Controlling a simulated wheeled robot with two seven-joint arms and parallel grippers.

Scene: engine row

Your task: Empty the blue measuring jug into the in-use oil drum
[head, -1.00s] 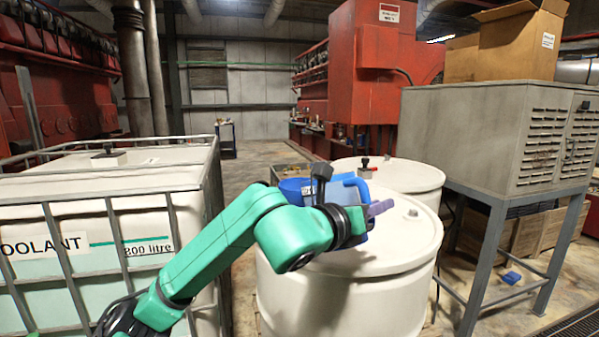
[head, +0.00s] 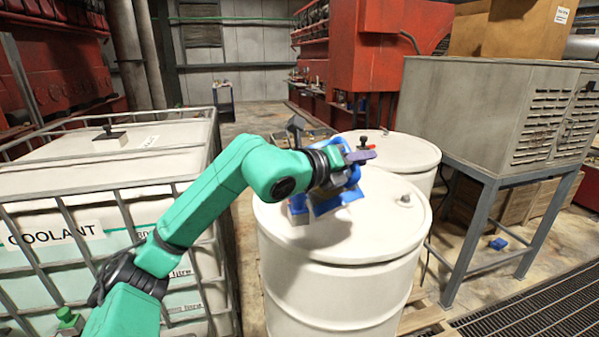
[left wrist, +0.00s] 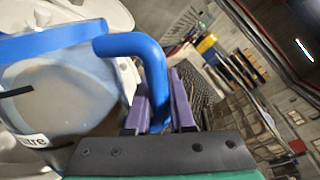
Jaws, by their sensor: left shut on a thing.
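My left gripper (head: 362,157) is shut on the handle of the blue measuring jug (head: 338,198), which hangs tilted over the near white drum (head: 330,290). The arm and gripper hide much of the jug. In the left wrist view the blue handle (left wrist: 150,62) passes between the purple fingers, beside the translucent body (left wrist: 65,95) and blue rim. The body looks cloudy grey-brown; I cannot tell how much is inside. A second white drum (head: 405,152) stands behind, with a black and red fitting (head: 363,144) on or near its top. No marking shows which is in use. My right gripper is out of view.
A caged white coolant tank (head: 90,160) stands at the left. A grey cabinet (head: 470,110) on legs, with cardboard boxes (head: 520,28) on top, stands at the right. A small bung (head: 405,198) sticks up from the near drum's top. An aisle runs behind.

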